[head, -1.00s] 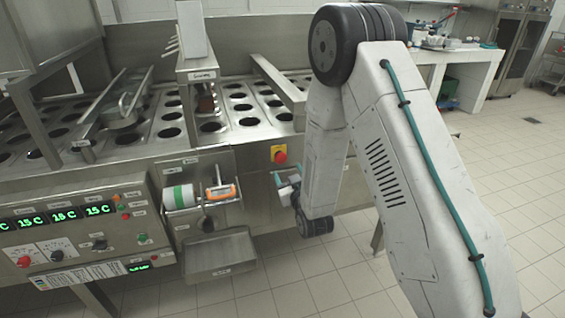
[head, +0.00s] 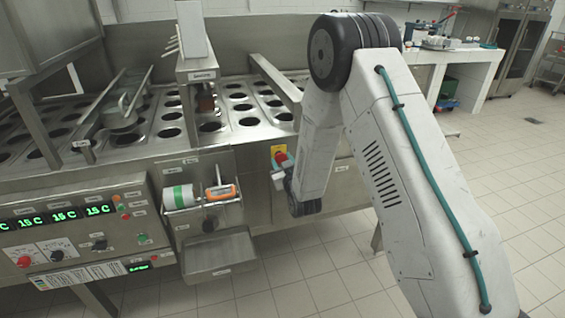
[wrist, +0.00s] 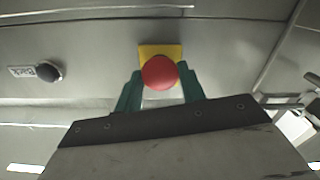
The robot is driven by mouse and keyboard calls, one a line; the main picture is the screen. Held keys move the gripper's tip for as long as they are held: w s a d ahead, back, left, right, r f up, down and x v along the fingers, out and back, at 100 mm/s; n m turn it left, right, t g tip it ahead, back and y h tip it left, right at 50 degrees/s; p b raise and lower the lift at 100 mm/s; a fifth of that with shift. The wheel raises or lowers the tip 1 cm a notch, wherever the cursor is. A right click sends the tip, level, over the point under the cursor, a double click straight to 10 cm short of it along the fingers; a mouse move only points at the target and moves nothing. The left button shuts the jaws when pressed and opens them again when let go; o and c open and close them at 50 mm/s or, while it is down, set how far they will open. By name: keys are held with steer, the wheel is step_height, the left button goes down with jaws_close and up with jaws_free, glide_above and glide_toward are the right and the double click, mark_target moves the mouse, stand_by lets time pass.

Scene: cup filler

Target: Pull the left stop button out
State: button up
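A red mushroom stop button on a yellow plate (head: 278,150) is on the steel front of the machine, right of the small shelf. In the wrist view the red button (wrist: 159,72) lies between the two teal fingers of my gripper (wrist: 160,88), with the yellow plate (wrist: 152,50) behind it. The fingers stand apart, one on each side of the button; I cannot tell whether they touch it. In the head view my gripper (head: 280,168) is just at the button and partly covers it and its plate.
A small shelf with a white-green roll (head: 180,196) and an orange device (head: 221,192) is left of my gripper. A steel tray (head: 218,254) juts out below it.

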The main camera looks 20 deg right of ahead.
jaws_close()
steer(key=shift+s, duration=0.6)
steer(key=o, duration=1.2)
jaws_free()
steer(key=shift+c, duration=0.2)
steer(key=s, duration=0.8)
steer(key=shift+f, duration=0.1)
